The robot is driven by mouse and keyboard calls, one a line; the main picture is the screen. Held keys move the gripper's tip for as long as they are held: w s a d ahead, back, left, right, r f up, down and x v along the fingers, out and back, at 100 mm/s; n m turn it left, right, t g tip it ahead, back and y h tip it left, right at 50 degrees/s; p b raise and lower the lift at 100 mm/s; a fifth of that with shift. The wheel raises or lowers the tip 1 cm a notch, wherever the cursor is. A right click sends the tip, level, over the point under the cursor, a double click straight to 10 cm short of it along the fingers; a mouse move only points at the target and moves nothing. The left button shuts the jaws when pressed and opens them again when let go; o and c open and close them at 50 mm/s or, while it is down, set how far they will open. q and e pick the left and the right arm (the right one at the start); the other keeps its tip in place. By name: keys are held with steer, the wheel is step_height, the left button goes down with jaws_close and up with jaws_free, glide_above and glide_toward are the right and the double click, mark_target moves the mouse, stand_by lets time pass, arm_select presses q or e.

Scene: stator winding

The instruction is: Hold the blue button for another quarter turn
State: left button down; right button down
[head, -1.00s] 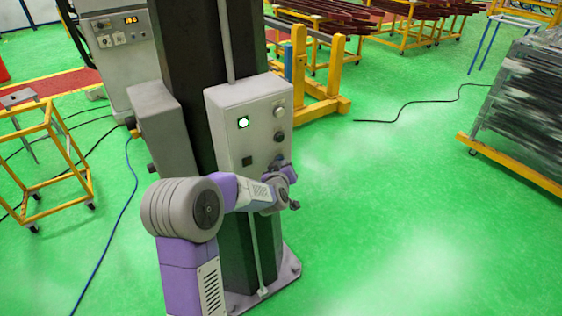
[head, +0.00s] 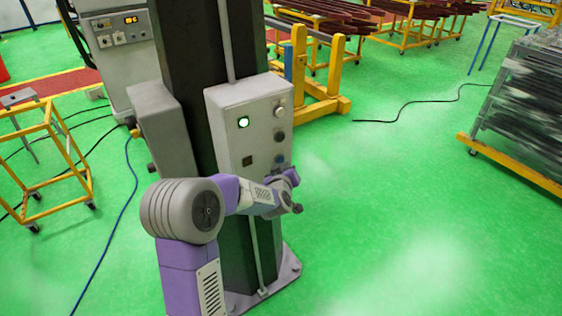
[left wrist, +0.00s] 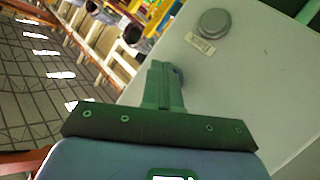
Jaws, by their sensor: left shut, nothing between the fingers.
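The lowest round one, the blue button (head: 280,159), shows just above my left gripper (head: 288,174). In the left wrist view my left gripper (left wrist: 160,72) is shut and empty, its fingers pointing at the box face. A bluish round button (left wrist: 179,77) is partly hidden behind the fingertips there. I cannot tell whether they touch it. My right gripper is not in view.
A grey button (left wrist: 213,22) with a label sits apart on the box face. A cabinet with an orange display (head: 131,20) stands behind the column. A yellow frame cart (head: 45,165) is at left, a loaded rack (head: 520,110) at right.

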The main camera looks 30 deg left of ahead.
arm_select(q)
steer(key=shift+d, duration=0.1)
steer(key=shift+s+d, duration=0.35)
steer(key=shift+d, duration=0.4)
steer(key=shift+s+d, duration=0.3)
steer(key=shift+d, duration=0.5)
steer(key=shift+s+d, duration=0.35)
steer(key=shift+d, duration=0.4)
